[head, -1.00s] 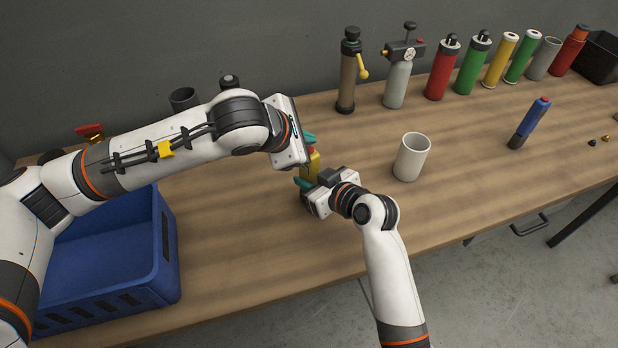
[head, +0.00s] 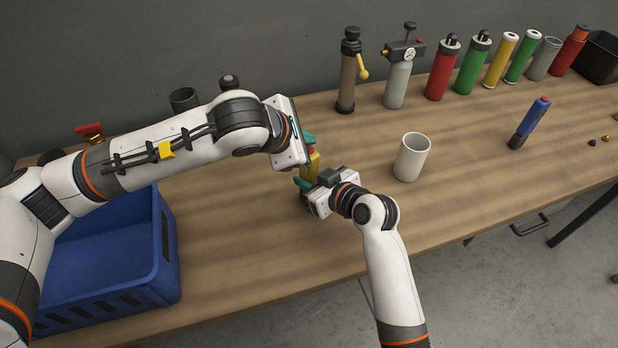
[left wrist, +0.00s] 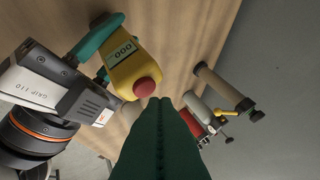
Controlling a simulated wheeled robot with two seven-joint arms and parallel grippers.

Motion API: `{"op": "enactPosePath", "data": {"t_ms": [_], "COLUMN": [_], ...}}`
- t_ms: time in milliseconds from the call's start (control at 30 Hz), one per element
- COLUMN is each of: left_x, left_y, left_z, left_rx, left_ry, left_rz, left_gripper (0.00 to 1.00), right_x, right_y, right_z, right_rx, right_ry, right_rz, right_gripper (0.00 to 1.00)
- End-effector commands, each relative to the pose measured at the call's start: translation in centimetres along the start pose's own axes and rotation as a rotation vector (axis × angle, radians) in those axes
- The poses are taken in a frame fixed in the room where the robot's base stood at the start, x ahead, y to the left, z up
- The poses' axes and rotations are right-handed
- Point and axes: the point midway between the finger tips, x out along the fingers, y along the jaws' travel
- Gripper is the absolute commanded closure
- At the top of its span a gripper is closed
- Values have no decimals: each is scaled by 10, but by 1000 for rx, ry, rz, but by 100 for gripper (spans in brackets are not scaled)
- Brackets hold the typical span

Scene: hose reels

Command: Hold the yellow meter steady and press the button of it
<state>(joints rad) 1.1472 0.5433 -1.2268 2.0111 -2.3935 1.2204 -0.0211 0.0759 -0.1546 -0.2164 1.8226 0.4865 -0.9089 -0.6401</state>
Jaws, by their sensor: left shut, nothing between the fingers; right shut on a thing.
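The yellow meter (head: 314,163) stands upright above the wooden table, partly hidden between my two grippers. In the left wrist view the yellow meter (left wrist: 134,68) shows a small display with zeros and a round red button (left wrist: 145,88). My right gripper (head: 304,184) is shut on the meter; its teal fingers (left wrist: 98,40) grip the body from the side. My left gripper (head: 309,138) is shut and empty. Its dark green fingertips (left wrist: 166,102) appear close beside the red button; I cannot tell whether they touch it.
A white cup (head: 411,157) stands right of my right gripper. A blue crate (head: 110,265) is at the left under my left arm. A pump (head: 348,70), a gauge device (head: 400,75) and several coloured cylinders line the back.

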Motion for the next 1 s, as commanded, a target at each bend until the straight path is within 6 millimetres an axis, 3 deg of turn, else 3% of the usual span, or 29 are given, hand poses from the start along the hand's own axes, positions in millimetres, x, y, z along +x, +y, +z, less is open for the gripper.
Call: {"op": "enactPosePath", "data": {"t_ms": [1000], "left_x": [6], "left_y": [4], "left_z": [4], "left_rx": [0], "left_ry": [0], "left_rz": [0], "left_gripper": [100], "right_x": [0], "right_y": [0], "right_z": [0], "right_rx": [0], "right_ry": [0], "right_rz": [0], "right_gripper": [100]}}
